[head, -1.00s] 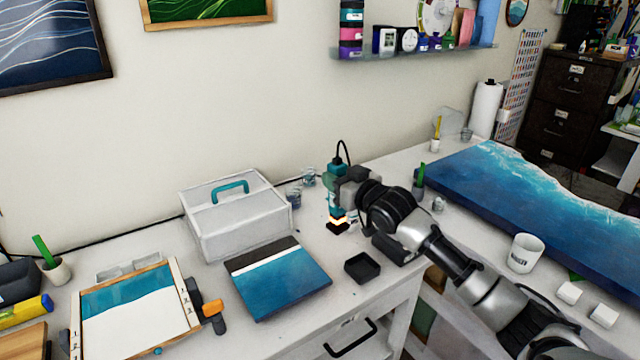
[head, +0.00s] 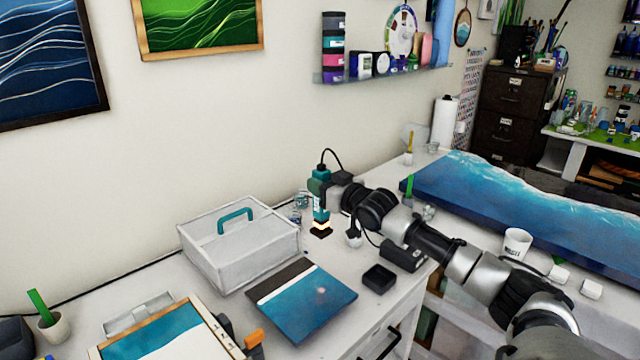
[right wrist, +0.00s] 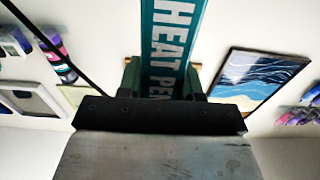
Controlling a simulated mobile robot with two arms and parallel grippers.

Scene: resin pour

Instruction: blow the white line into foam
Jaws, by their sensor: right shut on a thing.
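The teal heat pen (head: 320,207) stands upright near the back of the worktop, with an orange glow at its lower end. My right gripper (head: 320,186) is shut on its upper body. The lettered pen body (right wrist: 172,45) rises between the fingers in the right wrist view. The panel (head: 302,312) lies flat in front of the pen, blue with a dark strip at its far left side. The white line (head: 288,284) runs between the strip and the blue. The pen is beyond the panel, not over it. My left gripper is out of view.
A white case (head: 240,247) with a teal handle stands left of the pen. A small black tray (head: 378,278) lies right of the panel. A framed pour (head: 170,335) is at front left. A black cord (head: 333,152) loops from the pen's top.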

